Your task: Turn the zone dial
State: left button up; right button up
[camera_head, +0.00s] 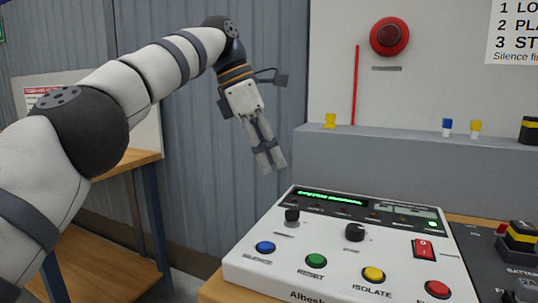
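A white control panel (262,264) sits at the lower right. It carries two black knobs: a smaller one (292,215) at left and a larger one (355,232) near the middle. Their small labels are too blurred to read, so I cannot tell by label which is the zone dial. My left gripper (272,166) hangs above and behind the panel's back left corner, pointing down. It is apart from both knobs. Its fingers look closed together, with nothing between them. My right gripper is not in view.
The panel has blue (265,247), green (316,261), yellow (374,274) and red (438,289) buttons and a red rocker switch (423,248). A grey ledge (400,155) runs behind it. A red wall button (389,36) is above. A dark battery unit (480,252) stands right.

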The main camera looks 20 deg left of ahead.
aim_at(354, 231)
jog(key=k, duration=1)
